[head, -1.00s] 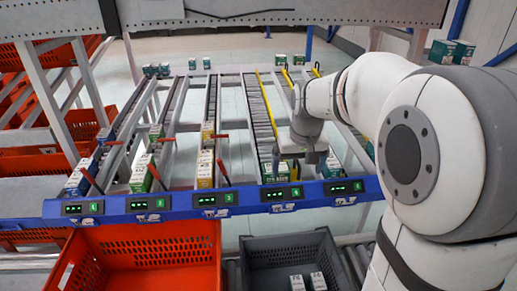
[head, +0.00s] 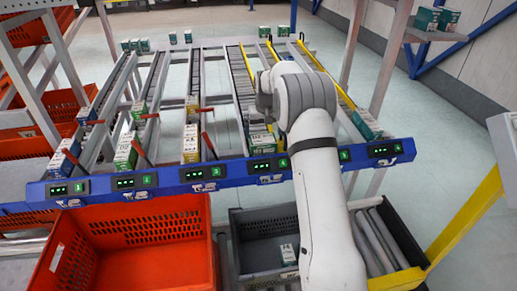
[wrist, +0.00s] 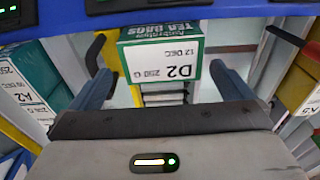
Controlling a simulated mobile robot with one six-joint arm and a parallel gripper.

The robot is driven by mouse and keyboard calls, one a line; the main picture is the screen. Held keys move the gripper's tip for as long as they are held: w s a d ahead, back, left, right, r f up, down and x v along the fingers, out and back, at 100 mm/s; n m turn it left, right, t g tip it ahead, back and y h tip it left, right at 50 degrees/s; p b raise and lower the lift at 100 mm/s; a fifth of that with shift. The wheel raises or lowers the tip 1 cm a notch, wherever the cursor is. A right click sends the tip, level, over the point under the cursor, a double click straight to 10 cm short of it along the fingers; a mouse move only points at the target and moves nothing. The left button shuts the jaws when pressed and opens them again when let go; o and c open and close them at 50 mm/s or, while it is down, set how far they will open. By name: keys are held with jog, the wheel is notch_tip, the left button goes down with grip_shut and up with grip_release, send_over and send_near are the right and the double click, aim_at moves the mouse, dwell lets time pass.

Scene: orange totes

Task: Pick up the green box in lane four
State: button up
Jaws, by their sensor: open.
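The green box (head: 262,143) stands at the front end of lane four, just behind the blue rail, partly hidden by my arm in the head view. In the wrist view, the green box (wrist: 160,62) shows a green tea-bag top band and a white face marked D2. My gripper (wrist: 148,74) is open, with one finger towards each side of the box; contact cannot be told. In the head view, my gripper (head: 265,105) is over lane four, mostly covered by my arm.
Neighbouring lanes hold boxes, such as a teal box (wrist: 38,85) and a yellow-edged box (wrist: 300,85) in the wrist view. The blue rail (head: 225,178) with number displays crosses the lane fronts. An orange tote (head: 212,250) and a grey tote (head: 240,240) stand in front.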

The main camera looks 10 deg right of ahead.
aim_at(263, 138)
jog(key=f, duration=0.4)
jog(key=w+f, duration=0.1)
jog(key=f, duration=0.1)
jog(key=shift+a+f+p, duration=0.1)
jog(key=shift+f+p, duration=0.25)
jog(key=shift+p, duration=0.05)
jog(key=c, duration=0.8)
